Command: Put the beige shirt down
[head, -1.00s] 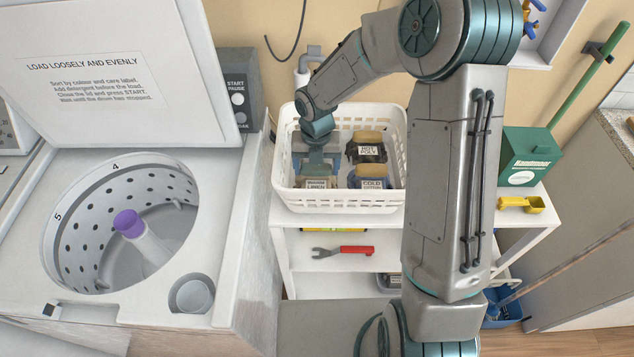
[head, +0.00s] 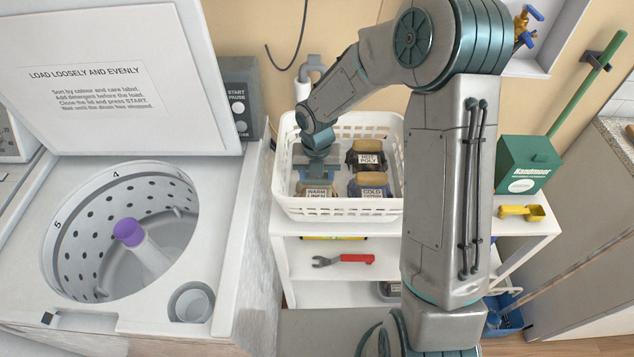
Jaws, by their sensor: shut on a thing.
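The beige shirt (head: 316,191) is a small folded bundle with a label that seems to read WARM LINEN. It is at the front left inside the white basket (head: 340,208). My gripper (head: 317,177) reaches down into the basket from above and is shut on the shirt. The gripper hides much of the shirt, and I cannot tell whether its underside touches the basket floor.
A dark bundle labelled HOT POLY (head: 369,158) and a blue one labelled COLD (head: 373,188) lie in the basket. The basket stands on a white shelf unit (head: 285,245). An open washer (head: 218,215) with an empty-looking drum is at left.

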